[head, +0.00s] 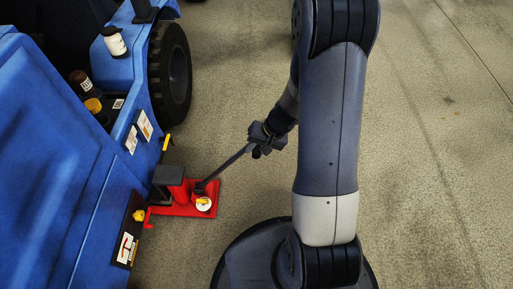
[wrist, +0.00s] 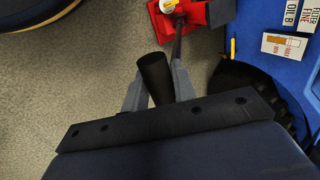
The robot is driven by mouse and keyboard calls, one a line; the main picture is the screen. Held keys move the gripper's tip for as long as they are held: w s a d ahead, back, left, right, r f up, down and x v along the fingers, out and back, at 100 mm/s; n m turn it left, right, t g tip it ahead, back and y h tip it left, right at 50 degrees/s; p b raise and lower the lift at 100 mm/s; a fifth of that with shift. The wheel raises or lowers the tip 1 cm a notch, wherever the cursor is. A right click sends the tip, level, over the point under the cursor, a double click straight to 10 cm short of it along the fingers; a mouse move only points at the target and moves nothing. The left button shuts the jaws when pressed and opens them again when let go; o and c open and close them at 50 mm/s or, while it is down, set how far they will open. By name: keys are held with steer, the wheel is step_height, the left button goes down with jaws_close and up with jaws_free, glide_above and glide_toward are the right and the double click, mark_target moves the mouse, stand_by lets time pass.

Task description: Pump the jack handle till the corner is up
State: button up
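The red jack (head: 184,210) stands on the floor beside the blue vehicle body (head: 60,160). A dark block (head: 167,177) stands at its left end, close to the body; I cannot tell whether they touch. The jack handle (head: 228,164) slopes up to the right from the jack. My gripper (head: 264,140) is at its upper end. In the wrist view, the dark grip of the handle (wrist: 154,78) lies between my two fingers, which appear closed on it. The red jack (wrist: 215,13) shows at the top there. Finger contact is partly hidden.
A black tyre (head: 170,72) stands behind the jack. Bottles (head: 114,42) and labels (head: 145,125) are on the vehicle's side. A white round part with yellow (head: 203,203) sits on the jack. The floor (head: 430,150) to the right is clear.

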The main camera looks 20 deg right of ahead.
jaws_close()
steer(key=s+d+f+y+b, duration=0.2)
steer(key=d+f+b, duration=0.6)
steer(key=b, duration=0.5)
steer(key=shift+s+d+t+y, duration=0.15)
steer(key=shift+s+t+y, duration=0.25)
